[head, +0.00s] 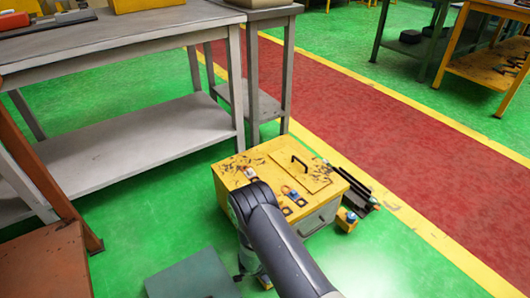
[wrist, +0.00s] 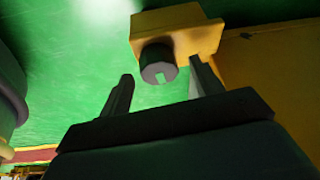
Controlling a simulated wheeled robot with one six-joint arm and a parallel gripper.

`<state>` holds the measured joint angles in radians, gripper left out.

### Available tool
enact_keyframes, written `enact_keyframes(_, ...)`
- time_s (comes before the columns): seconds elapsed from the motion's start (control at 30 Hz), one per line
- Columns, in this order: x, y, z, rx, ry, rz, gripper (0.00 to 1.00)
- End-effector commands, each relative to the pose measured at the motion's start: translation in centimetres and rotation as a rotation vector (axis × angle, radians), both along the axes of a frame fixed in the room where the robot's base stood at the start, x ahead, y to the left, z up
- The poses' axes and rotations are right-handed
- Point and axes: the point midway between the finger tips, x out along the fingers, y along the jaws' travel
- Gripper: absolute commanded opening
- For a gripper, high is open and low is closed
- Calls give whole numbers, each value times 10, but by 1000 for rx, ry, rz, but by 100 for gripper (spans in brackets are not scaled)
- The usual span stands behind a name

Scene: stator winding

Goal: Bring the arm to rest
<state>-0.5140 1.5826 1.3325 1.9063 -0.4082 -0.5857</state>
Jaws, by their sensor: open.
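My gripper (wrist: 160,68) is open in the wrist view, with its two fingers apart. A yellow block (wrist: 190,33) with a dark round knob (wrist: 158,62) lies just beyond the fingertips. The knob appears between the fingers, with a gap visible on each side. My arm (head: 285,250) reaches up from the bottom of the head view and bends beside the yellow toolbox (head: 235,175).
Small parts (head: 290,193) and a black handle (head: 299,162) are on the toolbox top. Dark rods (head: 355,190) lie to its right. A grey workbench (head: 140,150) stands at the left. A grey-green slab (head: 195,277) lies lower left. The red walkway (head: 400,140) looks clear.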

Motion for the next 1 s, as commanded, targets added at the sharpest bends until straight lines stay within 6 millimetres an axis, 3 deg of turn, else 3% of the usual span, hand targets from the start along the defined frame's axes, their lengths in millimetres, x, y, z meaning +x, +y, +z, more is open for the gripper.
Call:
enact_keyframes(0.57, 0, 0, 0, 1, -1, -34, 62)
enact_keyframes(1.0, -20, 25, 84, 0, -1, -39, 62)
